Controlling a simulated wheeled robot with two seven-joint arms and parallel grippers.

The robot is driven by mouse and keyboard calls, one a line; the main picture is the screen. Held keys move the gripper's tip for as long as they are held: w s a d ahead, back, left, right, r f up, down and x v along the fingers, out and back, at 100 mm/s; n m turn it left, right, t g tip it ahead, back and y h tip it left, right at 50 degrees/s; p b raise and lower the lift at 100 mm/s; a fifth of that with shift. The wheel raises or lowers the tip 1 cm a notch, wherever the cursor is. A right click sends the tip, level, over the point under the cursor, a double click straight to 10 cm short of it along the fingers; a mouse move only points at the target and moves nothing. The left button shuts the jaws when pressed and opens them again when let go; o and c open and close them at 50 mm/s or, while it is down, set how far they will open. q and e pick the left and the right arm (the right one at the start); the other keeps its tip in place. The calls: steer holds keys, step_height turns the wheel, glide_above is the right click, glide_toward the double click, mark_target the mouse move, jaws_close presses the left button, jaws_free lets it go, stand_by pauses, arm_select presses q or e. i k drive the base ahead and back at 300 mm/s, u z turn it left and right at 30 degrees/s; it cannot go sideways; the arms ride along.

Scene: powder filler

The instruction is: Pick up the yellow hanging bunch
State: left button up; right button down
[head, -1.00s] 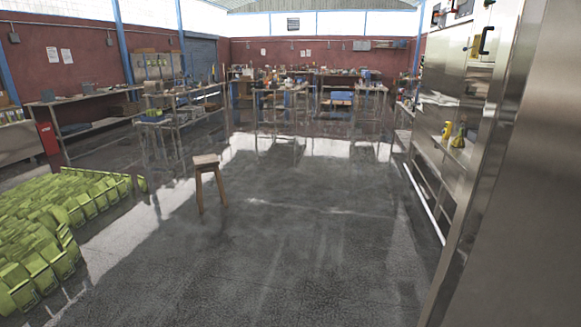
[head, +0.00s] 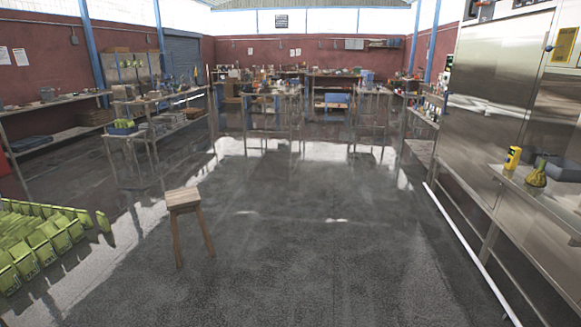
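A yellow-green bunch-like thing (head: 537,173), narrow at the top and wider below, is at the right on a metal shelf (head: 545,200) against the steel cabinet. It is small in the head view, and I cannot tell whether it hangs or stands. Just left of it is a yellow block-shaped device (head: 513,158) with dark marks. Neither of my grippers shows in the head view.
A wooden stool (head: 184,198) stands on the open floor left of centre. Green crates or seats (head: 35,240) fill the left front. A steel cabinet (head: 490,100) lines the right side. A grey box (head: 563,168) is on its shelf. The middle floor is clear.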

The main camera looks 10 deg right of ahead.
mark_target(536, 179)
steer(key=i, duration=0.9)
steer(key=z, duration=2.25)
steer(key=i, duration=2.55)
steer(key=u, duration=0.2)
